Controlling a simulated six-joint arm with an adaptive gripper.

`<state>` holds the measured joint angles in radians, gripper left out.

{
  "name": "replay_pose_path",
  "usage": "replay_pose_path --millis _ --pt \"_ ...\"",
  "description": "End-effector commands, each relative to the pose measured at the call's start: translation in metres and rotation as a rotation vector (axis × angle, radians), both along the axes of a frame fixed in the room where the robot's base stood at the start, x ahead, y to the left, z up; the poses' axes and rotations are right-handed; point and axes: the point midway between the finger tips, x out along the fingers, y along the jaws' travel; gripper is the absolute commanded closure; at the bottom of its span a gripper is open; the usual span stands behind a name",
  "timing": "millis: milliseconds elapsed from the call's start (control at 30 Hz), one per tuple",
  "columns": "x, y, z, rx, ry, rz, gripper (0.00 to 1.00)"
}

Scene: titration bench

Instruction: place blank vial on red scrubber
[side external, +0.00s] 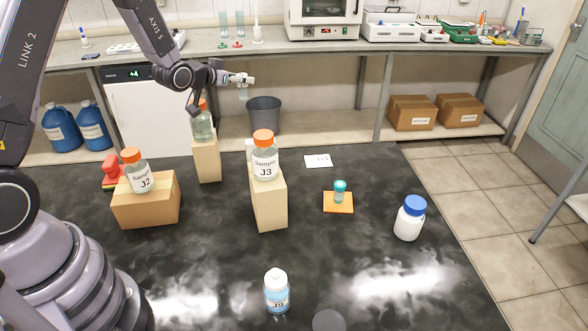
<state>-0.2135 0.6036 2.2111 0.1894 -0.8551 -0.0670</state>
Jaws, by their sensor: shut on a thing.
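My gripper (240,79) is raised at the back of the bench, left of centre. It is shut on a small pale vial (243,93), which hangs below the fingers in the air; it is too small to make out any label. The red scrubber (111,168) lies at the left of the black bench, partly hidden behind the J2 bottle and its box. The gripper is well to the right of the scrubber and above it.
Bottle J2 (139,174) stands on a cardboard box (146,205). Bottle J3 (264,158) and another orange-capped bottle (202,124) stand on tall wooden blocks. A J9 bottle (276,292), a blue-capped white bottle (410,219) and a white card (318,160) are on the bench. Its front right is mostly clear.

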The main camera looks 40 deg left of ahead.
Motion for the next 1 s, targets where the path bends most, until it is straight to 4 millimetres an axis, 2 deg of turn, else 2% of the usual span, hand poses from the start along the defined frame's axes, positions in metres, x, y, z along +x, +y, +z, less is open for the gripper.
replay_pose_path --millis 267,367,467,567,733,800,900,1000 --pt "-0.006 0.083 0.013 -0.001 -0.004 0.332 1.0" --pt "-0.018 0.124 0.017 -0.001 -0.003 0.502 1.0" --pt "-0.039 0.167 0.02 0.0 -0.002 0.696 1.0" --pt "-0.068 0.207 0.021 0.001 -0.001 0.905 1.0" --pt "-0.138 0.264 0.016 0.004 0.001 1.3 1.0" --pt "-0.169 0.279 0.012 0.004 0.002 1.459 0.99" --pt "-0.206 0.289 0.007 0.005 0.002 1.647 0.99" --pt "-0.234 0.292 0.001 0.004 0.003 1.787 0.99"
